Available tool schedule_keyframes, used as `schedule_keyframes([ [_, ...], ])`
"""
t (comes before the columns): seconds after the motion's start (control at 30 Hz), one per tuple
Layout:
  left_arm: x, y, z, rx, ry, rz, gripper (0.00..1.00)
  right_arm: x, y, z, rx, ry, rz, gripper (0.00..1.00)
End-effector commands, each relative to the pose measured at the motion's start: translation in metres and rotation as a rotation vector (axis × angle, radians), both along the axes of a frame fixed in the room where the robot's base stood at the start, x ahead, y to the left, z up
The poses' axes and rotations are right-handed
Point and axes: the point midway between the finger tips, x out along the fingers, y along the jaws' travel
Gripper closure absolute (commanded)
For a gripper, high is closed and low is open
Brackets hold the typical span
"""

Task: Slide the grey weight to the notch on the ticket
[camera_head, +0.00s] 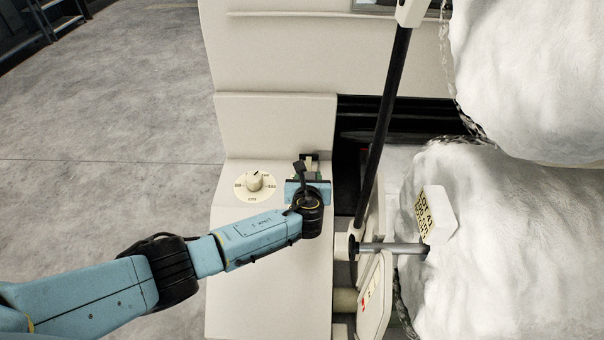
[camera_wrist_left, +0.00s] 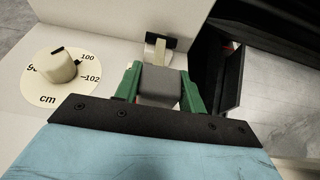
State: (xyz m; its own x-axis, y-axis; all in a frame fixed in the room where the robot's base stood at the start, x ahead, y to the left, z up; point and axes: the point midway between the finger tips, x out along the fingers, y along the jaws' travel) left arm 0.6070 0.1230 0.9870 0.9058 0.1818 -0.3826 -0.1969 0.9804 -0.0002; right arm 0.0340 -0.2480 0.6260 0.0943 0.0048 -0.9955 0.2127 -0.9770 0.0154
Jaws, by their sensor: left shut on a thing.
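The grey weight (camera_wrist_left: 160,87) shows in the left wrist view as a block between the two green fingers of my left gripper (camera_wrist_left: 158,90). The gripper is shut on it. A pale bar (camera_wrist_left: 159,53) sticks out just beyond the weight, in front of a dark slot. In the head view my left gripper (camera_head: 306,174) is over the beige machine top, and my wrist mostly hides the weight. The ticket (camera_head: 436,214), a white tag with a yellow printed label, lies against the white fibre at the right. Its text is too small to read surely. My right gripper is out of view.
A round dial (camera_head: 254,183) with a cream knob and a cm scale sits left of my left gripper. A black bar (camera_head: 386,125) slants up at the right. Large white fibre masses (camera_head: 480,260) fill the right side. Open concrete floor (camera_head: 110,120) lies left.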

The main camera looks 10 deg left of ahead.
Motion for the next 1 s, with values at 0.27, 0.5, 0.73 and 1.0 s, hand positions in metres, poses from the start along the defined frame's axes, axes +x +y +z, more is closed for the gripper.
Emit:
schedule_keyframes([
  [0.27,-0.001,0.001,-0.001,0.0,0.001,0.002,0.38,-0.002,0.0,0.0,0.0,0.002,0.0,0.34],
  [0.5,-0.001,0.001,0.0,0.0,0.001,0.002,0.38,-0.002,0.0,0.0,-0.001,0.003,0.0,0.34],
  [0.73,-0.018,-0.002,0.007,0.0,0.002,0.001,0.38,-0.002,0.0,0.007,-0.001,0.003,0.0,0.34],
  [1.0,-0.061,-0.011,0.025,-0.002,0.003,-0.001,0.38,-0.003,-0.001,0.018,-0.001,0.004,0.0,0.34],
])
